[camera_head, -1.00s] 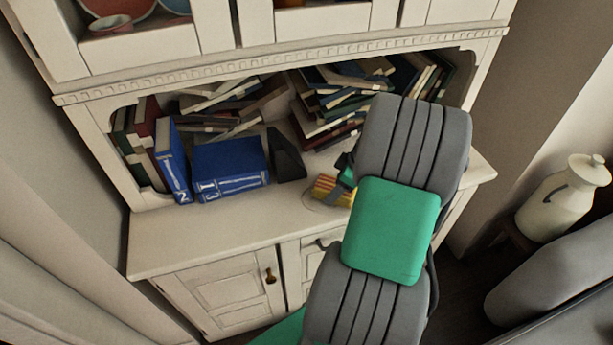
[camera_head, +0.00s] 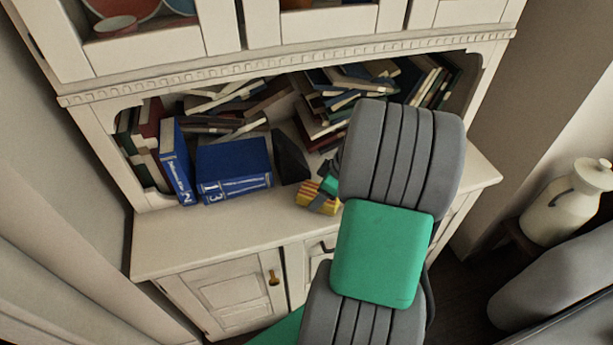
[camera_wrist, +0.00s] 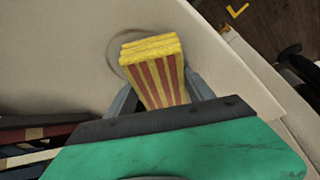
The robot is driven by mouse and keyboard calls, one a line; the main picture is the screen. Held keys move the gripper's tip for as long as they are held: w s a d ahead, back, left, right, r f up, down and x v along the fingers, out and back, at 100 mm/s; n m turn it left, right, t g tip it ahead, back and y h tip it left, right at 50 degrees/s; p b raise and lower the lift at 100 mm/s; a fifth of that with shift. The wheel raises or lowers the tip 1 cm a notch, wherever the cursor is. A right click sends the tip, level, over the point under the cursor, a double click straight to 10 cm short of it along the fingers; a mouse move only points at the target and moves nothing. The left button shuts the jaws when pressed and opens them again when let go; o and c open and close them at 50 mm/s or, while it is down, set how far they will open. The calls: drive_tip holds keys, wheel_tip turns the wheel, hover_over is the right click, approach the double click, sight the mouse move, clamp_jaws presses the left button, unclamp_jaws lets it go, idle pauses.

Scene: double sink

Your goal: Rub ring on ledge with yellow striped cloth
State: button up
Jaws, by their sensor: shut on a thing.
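The yellow cloth with red stripes (camera_wrist: 157,75) is a folded block between the fingers of my gripper (camera_wrist: 157,95) in the wrist view. In the head view the cloth (camera_head: 312,198) is at the ledge, just left of my arm, and my gripper (camera_head: 325,196) is partly hidden behind the arm. The ledge (camera_head: 215,222) is the cream cabinet top. A faint dark ring (camera_wrist: 113,66) shows on the ledge in the wrist view. The cloth overlaps much of it, and its left arc stays visible. I cannot tell how firmly the cloth touches the surface.
Blue books (camera_head: 233,168) and a dark wedge-shaped object (camera_head: 290,158) stand left of the cloth. Piled books (camera_head: 340,95) fill the shelf behind. The ledge's left front is clear. A cream jug (camera_head: 567,205) stands at the right.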

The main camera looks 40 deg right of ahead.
sight(306, 195)
drive_tip(key=shift+w+a+f, duration=0.1)
drive_tip(key=shift+w+a, duration=0.05)
drive_tip(key=shift+a, duration=0.45)
drive_tip(key=shift+w+a+f, duration=0.1)
drive_tip(key=shift+w+a, duration=0.05)
drive_tip(key=shift+a, duration=0.4)
drive_tip(key=r+p, duration=0.1)
drive_tip(key=a+r+p, duration=0.1)
drive_tip(key=r, duration=0.1)
drive_tip(key=shift+w, duration=0.15)
drive_tip(key=shift+r+p, duration=1.6)
drive_tip(key=shift+r, duration=1)
